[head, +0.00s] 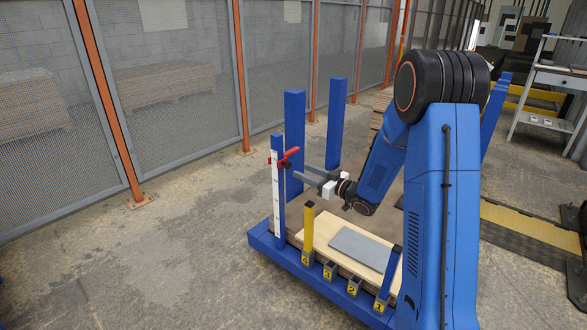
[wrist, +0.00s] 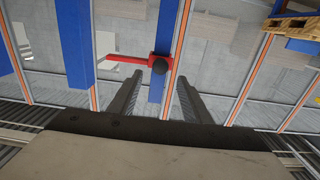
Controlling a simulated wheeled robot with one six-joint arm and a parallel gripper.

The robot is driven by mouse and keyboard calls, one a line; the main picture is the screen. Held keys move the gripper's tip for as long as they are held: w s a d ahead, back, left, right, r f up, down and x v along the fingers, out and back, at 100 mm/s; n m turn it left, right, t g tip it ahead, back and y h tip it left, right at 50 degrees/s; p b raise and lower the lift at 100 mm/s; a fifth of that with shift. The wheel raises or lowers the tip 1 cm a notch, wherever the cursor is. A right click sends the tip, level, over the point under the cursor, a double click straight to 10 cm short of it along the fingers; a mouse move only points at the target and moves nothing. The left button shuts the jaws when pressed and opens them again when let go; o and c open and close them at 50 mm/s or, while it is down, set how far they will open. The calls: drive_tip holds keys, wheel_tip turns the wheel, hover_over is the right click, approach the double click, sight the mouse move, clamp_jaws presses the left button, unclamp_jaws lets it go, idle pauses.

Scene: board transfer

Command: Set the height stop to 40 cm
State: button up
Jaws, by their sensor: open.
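The height stop (head: 288,157) is a red piece with a dark knob, near the top of a blue post (head: 282,190). A white scale strip (head: 275,195) runs down the post; its marks are too small to read. In the wrist view the red stop (wrist: 122,59) reaches left from its black round knob (wrist: 161,63). My gripper (head: 299,173) is open and empty, just right of the post and slightly below the stop. In the wrist view the knob lies beyond and between the fingertips (wrist: 173,70), apart from them as far as I can tell.
A pale wooden board (head: 318,225) with a grey plate (head: 360,248) lies in the blue frame (head: 325,285). Numbered sockets line its front; a yellow post (head: 308,228) stands at number 4. Two taller blue posts (head: 335,123) stand behind. Mesh fencing (head: 170,90) closes the back.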

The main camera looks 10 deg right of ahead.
sight(289, 166)
drive_tip(key=shift+x, duration=3.15)
drive_tip(key=shift+c, duration=0.5)
drive_tip(key=shift+f, duration=0.1)
clamp_jaws()
